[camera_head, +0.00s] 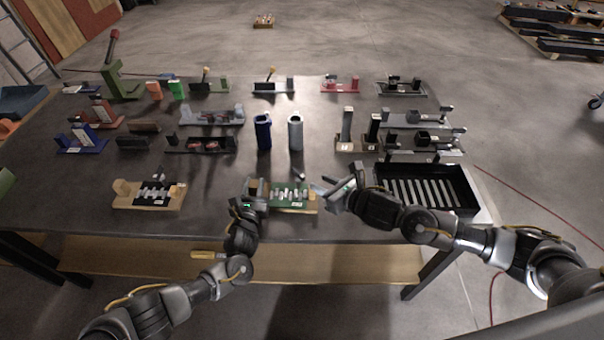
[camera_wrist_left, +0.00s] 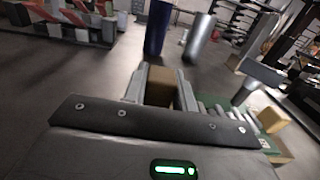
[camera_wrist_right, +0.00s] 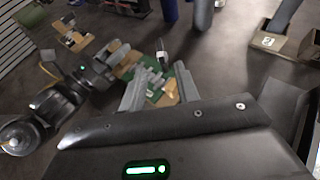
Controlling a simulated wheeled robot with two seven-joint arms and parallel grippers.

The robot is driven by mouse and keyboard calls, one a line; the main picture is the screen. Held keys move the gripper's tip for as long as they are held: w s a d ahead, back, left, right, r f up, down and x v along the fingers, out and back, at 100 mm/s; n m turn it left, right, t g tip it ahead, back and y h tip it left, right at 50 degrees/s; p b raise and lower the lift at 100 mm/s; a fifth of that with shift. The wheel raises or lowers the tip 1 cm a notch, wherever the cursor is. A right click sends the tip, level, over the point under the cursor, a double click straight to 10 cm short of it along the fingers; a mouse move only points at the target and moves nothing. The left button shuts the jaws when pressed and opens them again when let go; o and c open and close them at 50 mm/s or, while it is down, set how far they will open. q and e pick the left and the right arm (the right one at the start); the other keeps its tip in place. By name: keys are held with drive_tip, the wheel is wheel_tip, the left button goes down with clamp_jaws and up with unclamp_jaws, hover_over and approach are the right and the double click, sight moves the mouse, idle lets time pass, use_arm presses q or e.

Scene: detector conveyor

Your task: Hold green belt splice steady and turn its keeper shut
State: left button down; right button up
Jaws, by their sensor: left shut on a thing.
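The green belt splice (camera_head: 291,203) lies near the front edge of the table, a green plate with pale metal strips on a wooden base. My left gripper (camera_head: 255,188) is shut on the wooden block at its left end; the left wrist view shows this block (camera_wrist_left: 162,86) between the fingers. My right gripper (camera_head: 327,192) is open at the splice's right end, fingers angled toward it. In the right wrist view the splice (camera_wrist_right: 155,92) lies beyond and between the open fingers. The keeper seems to be the small upright lever (camera_head: 300,177) at the splice's back edge; its exact angle is unclear.
A similar black splice on a wooden base (camera_head: 150,195) lies to the left. A blue cylinder (camera_head: 263,131) and a grey cylinder (camera_head: 295,132) stand behind the splice. A black slotted tray (camera_head: 468,190) sits at right. Several fixtures fill the back.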

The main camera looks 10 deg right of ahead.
sight(300, 173)
drive_tip(key=x, duration=1)
drive_tip(key=shift+f, duration=0.1)
clamp_jaws()
